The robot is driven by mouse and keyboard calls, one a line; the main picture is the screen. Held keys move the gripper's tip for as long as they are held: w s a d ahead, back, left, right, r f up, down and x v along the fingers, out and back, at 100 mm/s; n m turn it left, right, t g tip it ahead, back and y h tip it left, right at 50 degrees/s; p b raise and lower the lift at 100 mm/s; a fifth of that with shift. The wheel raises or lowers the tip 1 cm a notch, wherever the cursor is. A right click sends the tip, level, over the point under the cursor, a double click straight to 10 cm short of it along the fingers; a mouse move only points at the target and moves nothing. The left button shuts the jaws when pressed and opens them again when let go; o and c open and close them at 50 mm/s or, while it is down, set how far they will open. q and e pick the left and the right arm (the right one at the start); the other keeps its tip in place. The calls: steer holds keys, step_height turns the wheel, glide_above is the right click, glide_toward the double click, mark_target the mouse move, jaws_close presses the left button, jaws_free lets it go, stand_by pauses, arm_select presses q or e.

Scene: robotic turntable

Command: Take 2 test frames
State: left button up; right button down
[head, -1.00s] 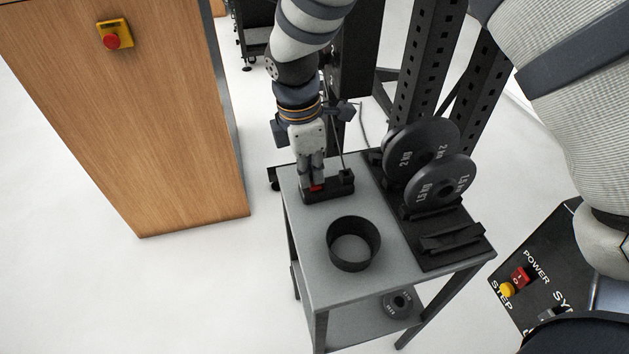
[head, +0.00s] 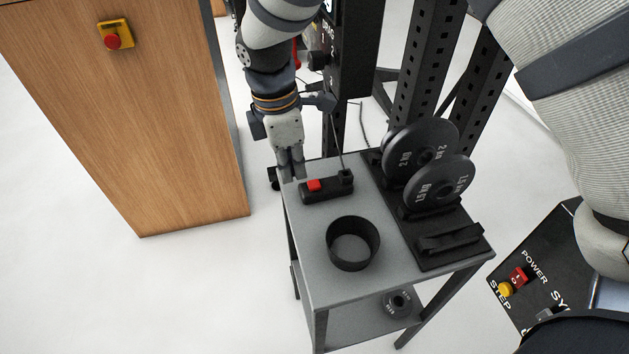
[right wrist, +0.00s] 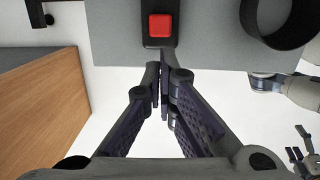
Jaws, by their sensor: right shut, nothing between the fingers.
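A small black control box with a red square button (head: 314,185) lies on the grey cart top (head: 318,250), a cable rising from its right end. The button also shows at the top of the right wrist view (right wrist: 160,25). My right gripper (head: 292,178) points down at the cart's back left edge, just left of the box. It is shut and empty, and its fingertips are clear of the button. In the right wrist view its closed fingers (right wrist: 165,75) end just below the box.
A black open ring-shaped bin (head: 353,244) stands on the cart. Weight plates (head: 440,182) stand in a black rack on its right side. A wooden cabinet (head: 130,120) with a red emergency button is at left. A panel marked POWER and STEP (head: 530,270) is at right.

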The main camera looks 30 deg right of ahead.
step_height(320, 180, up, 10)
steer(key=a, duration=0.1)
steer(key=shift+f, duration=0.2)
steer(key=shift+w, duration=0.1)
stand_by(0.5)
